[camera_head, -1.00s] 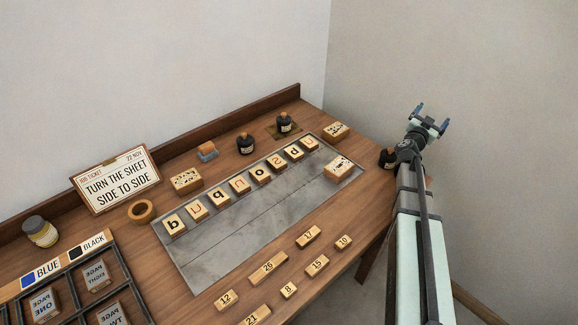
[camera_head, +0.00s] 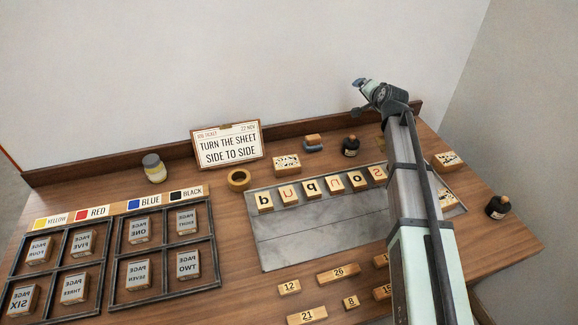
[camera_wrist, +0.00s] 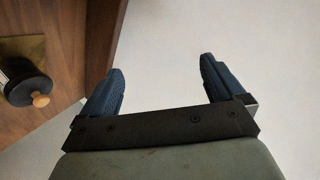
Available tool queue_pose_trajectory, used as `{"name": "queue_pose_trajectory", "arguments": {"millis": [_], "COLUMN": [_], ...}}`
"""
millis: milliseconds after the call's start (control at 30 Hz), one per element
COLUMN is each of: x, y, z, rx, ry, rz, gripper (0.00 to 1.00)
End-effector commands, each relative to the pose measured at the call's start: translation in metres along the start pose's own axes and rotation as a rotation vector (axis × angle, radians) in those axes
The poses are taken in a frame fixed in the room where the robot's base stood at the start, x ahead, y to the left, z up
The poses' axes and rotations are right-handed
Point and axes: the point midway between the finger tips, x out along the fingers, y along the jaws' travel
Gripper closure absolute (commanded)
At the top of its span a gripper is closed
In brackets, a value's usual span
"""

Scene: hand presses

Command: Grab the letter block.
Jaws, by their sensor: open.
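Several letter blocks stand in a row on the grey metal plate (camera_head: 320,245): a "b" block (camera_head: 264,201), a "u" block (camera_head: 290,194), a "q" block (camera_head: 313,188), a "n" block (camera_head: 335,184), an "o" block (camera_head: 357,179) and an "s"-like block (camera_head: 377,174). My gripper (camera_head: 362,95) is high above the table's back edge, away from the blocks. In the wrist view my gripper (camera_wrist: 165,85) has its two blue fingers wide apart with nothing between them.
A tray (camera_head: 110,257) of page blocks is at left. Number blocks such as "26" (camera_head: 338,274) lie in front of the plate. Ink bottles (camera_head: 351,146) (camera_head: 498,208), a wooden ring (camera_head: 238,180), a jar (camera_head: 154,168) and a ticket sign (camera_head: 227,146) stand around. A raised ledge runs along the back.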

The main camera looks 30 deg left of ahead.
Motion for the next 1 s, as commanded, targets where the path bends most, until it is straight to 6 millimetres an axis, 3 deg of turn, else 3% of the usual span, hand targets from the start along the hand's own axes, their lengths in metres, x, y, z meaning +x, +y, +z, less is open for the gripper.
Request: {"name": "queue_pose_trajectory", "arguments": {"millis": [33, 200, 400, 533, 667, 800, 1000], "x": [0.003, 0.000, -0.022, -0.045, -0.071, -0.093, -0.114], "y": [-0.025, -0.087, -0.147, -0.174, -0.174, -0.153, -0.127], "z": [0.020, 0.083, 0.150, 0.190, 0.225, 0.250, 0.269], "rx": [0.016, 0.090, 0.179, 0.254, 0.346, 0.437, 0.511], "ry": [-0.052, -0.196, -0.298, -0.334, -0.362, -0.397, -0.438], "rz": [0.014, 0.116, 0.288, 0.435, 0.619, 0.804, 0.981], "gripper": [0.04, 0.04, 0.04, 0.04, 0.04, 0.04, 0.04]}}
